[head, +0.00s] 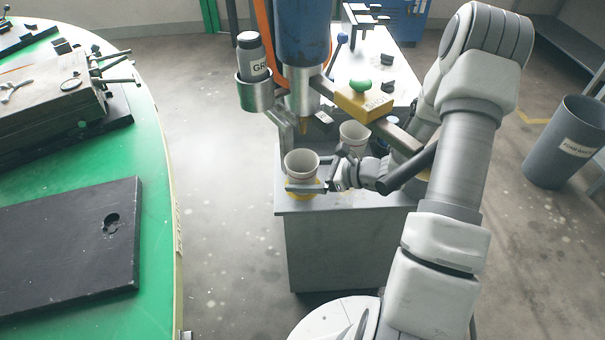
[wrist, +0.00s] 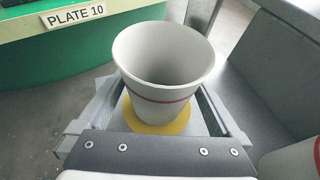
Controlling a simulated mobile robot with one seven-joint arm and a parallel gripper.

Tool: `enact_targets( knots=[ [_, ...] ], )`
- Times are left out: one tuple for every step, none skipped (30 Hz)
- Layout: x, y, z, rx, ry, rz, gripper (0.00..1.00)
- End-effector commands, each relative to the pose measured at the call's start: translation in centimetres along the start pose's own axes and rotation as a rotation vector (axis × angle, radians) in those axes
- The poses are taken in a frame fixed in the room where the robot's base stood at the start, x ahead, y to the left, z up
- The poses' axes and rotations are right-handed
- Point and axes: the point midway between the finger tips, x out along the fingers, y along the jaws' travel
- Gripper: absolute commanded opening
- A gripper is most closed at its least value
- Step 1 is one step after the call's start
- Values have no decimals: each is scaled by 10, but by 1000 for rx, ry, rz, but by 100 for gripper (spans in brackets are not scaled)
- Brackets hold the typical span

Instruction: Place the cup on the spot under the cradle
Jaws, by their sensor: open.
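A white cup (head: 301,162) stands upright on a yellow round spot (head: 312,195) near the front left edge of a grey cabinet top. In the wrist view the cup (wrist: 165,75) has a red band, looks empty, and covers most of the yellow spot (wrist: 180,122). My gripper (head: 306,186) is low around the cup, its fingers open on either side. In the wrist view my gripper (wrist: 160,108) shows small gaps beside the cup. A metal cradle (head: 256,94) holding a grey labelled bottle (head: 251,58) is above and left of the cup.
A second white cup (head: 354,136) stands behind and right on the cabinet top. A nozzle (head: 303,122) hangs from a blue cylinder (head: 302,30) above. A yellow block (head: 363,103) sits on a bar near my arm. A green round table (head: 155,220) is left, across clear floor.

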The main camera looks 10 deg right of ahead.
Motion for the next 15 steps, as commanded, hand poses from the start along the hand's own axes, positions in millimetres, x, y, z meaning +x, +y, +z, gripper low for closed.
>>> enact_targets(
  knots=[
    [-7, -1, 3, 1, 1, -2, 100],
    [-12, -1, 3, 1, 1, -4, 100],
    [-20, -1, 4, 1, 1, -4, 100],
    [-26, -1, 4, 1, 2, -4, 100],
    [-33, -1, 5, 2, 1, -5, 100],
    [-42, -1, 5, 2, 1, -4, 100],
    [-49, -1, 5, 2, 1, -5, 100],
    [-56, -1, 5, 2, 1, -4, 100],
    [-65, -1, 5, 2, 1, -4, 100],
    [-72, -1, 5, 2, 1, -4, 100],
    [-78, -1, 4, 2, 1, -5, 100],
    [-86, -1, 4, 1, 1, -3, 100],
    [-91, -1, 4, 2, 1, -4, 100],
    [-96, 0, 4, 2, 1, -3, 100],
    [-102, -1, 3, 1, 1, -3, 100]
  ],
)
